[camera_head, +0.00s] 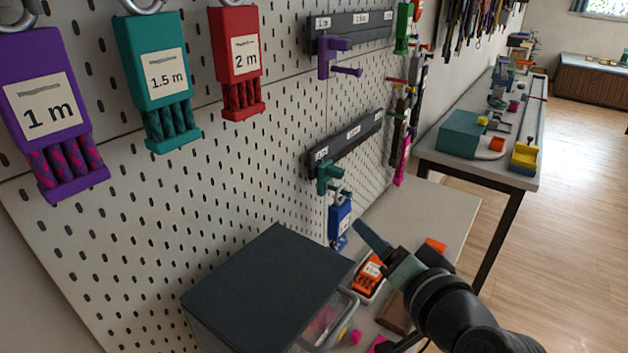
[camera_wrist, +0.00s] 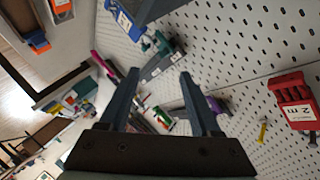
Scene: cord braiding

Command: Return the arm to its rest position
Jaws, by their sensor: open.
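My gripper (camera_head: 363,234) is in the lower right of the head view, at the end of my black arm, in front of the pegboard and above the bench. In the wrist view my gripper (camera_wrist: 159,78) shows two dark fingers spread well apart with nothing held between them. A blue cord pack (camera_head: 340,224) hangs from a teal hook (camera_head: 327,178) on the pegboard, just behind and left of the fingertips in the head view. The blue pack also shows at the top of the wrist view (camera_wrist: 124,18).
A large dark-topped box (camera_head: 262,278) stands left of my gripper. An orange pack (camera_head: 368,276) sits in a tray below it. Purple (camera_head: 50,105), teal (camera_head: 155,75) and red (camera_head: 237,55) packs hang at the upper left. Open floor (camera_head: 570,200) lies at right.

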